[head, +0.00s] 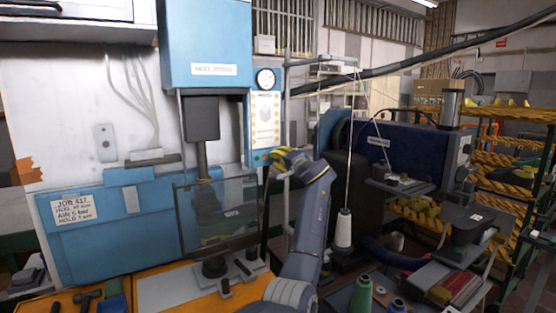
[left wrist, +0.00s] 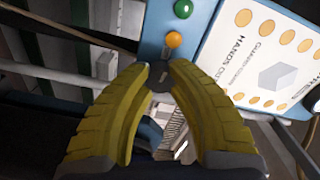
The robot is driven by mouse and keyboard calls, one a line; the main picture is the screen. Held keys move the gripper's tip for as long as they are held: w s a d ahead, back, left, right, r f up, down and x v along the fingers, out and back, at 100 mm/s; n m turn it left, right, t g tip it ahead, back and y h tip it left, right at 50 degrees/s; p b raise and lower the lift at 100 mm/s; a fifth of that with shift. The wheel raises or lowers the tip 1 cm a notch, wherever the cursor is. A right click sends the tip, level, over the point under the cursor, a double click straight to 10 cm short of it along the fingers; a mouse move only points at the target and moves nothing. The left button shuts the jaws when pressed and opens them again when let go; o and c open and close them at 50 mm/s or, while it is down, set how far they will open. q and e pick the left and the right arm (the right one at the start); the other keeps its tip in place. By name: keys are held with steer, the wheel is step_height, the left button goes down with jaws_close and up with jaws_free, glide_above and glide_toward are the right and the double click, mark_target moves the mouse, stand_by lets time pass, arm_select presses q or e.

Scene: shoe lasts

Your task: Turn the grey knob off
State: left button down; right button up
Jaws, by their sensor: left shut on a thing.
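The grey knob (left wrist: 160,80) sits on the blue control strip (left wrist: 196,32) in the left wrist view, below an orange button and a green button. It is dark grey with a lighter mark on its face. The yellow fingertips of my left gripper (left wrist: 160,72) are shut on it, one on each side, hiding its edges. In the head view my left gripper (head: 281,160) is at the lower end of the control panel (head: 265,115), and the knob is hidden behind it. My right gripper is not in view.
The blue press (head: 207,50) with a clear guard (head: 215,212) stands left of my left arm. A blue sewing machine (head: 400,148) and a white thread cone (head: 343,230) stand to the right. Green and grey cones (head: 361,293) are at the front.

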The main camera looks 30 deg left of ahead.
arm_select(q)
steer(key=shift+n, duration=1)
steer(key=shift+f, duration=0.1)
steer(key=c, duration=1.1)
jaws_free()
steer(key=shift+o, duration=0.2)
steer(key=v, duration=1.2)
